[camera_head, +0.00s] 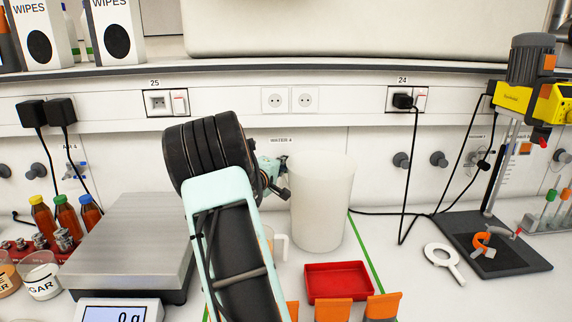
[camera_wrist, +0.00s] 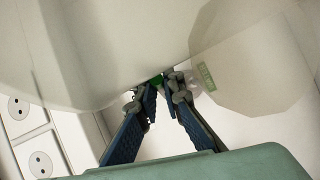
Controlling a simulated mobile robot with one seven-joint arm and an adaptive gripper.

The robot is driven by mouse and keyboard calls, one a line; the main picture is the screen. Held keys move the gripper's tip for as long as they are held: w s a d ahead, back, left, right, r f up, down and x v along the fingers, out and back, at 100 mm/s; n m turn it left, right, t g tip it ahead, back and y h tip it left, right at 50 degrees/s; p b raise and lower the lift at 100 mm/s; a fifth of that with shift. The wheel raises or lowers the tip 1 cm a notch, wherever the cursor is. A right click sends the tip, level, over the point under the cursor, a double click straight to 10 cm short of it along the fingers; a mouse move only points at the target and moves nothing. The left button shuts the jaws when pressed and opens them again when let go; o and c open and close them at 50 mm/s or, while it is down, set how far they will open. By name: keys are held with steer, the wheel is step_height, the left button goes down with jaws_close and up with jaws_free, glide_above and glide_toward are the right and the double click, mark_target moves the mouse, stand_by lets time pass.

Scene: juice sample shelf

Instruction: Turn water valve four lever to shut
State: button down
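The label WATER 4 (camera_head: 281,140) is on the white wall panel, just above my gripper (camera_head: 283,178). The valve is mostly hidden behind my gripper and arm in the head view. In the wrist view, my gripper (camera_wrist: 160,88) has its two dark fingers angled inward, tips close together. A small green piece (camera_wrist: 156,80), possibly the valve lever, shows between or just behind the tips. Contact and a firm hold cannot be made out, and neither can the lever's angle.
A tall white container (camera_head: 322,205) stands right beside my gripper. A clear-handled jug (camera_head: 279,243) is partly behind my arm. A scale (camera_head: 135,235) is at left, a red tray (camera_head: 337,281) in front, and a stirrer stand (camera_head: 490,250) at right.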

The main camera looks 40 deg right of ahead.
stand_by(0.4)
steer(key=shift+d+n+t+b, duration=0.25)
steer(key=shift+n+t+b, duration=0.35)
steer(key=shift+b, duration=0.6)
steer(key=shift+s+r+t+y, duration=0.1)
steer(key=shift+t+y, duration=0.2)
steer(key=shift+y, duration=0.2)
steer(key=c, duration=2.3)
jaws_free()
steer(key=shift+c, duration=0.2)
steer(key=shift+s+a, duration=0.2)
steer(key=shift+a, duration=0.25)
steer(key=v, duration=1.1)
